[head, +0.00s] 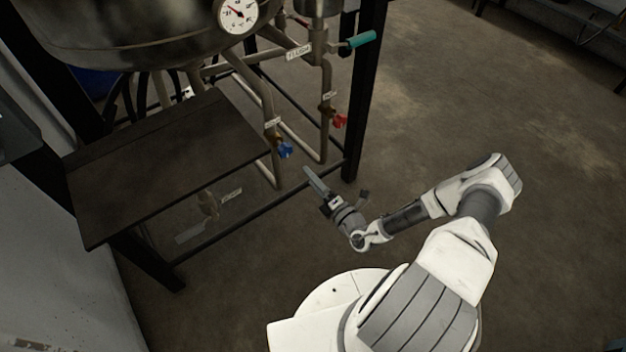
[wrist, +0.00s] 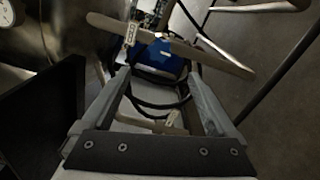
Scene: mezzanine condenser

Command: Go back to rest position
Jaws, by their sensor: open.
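My gripper (head: 314,182) is at the end of my bent arm, low in front of the condenser's frame. In the head view it points up and left, and its fingers overlap into one narrow shape. In the wrist view the two fingers (wrist: 160,80) stand apart with nothing held between them. Beyond their tips, a pale flat bar or pipe (wrist: 215,60) crosses the view, with a blue object (wrist: 160,60) behind it. I cannot tell whether the fingers touch anything there.
A dark shelf (head: 165,165) juts out at the left below the metal tank (head: 130,35) and its gauge (head: 238,15). Blue (head: 286,150), red (head: 340,121) and teal (head: 361,39) valve handles sit on the pipes. A black post (head: 362,110) stands near my gripper. The floor at right is clear.

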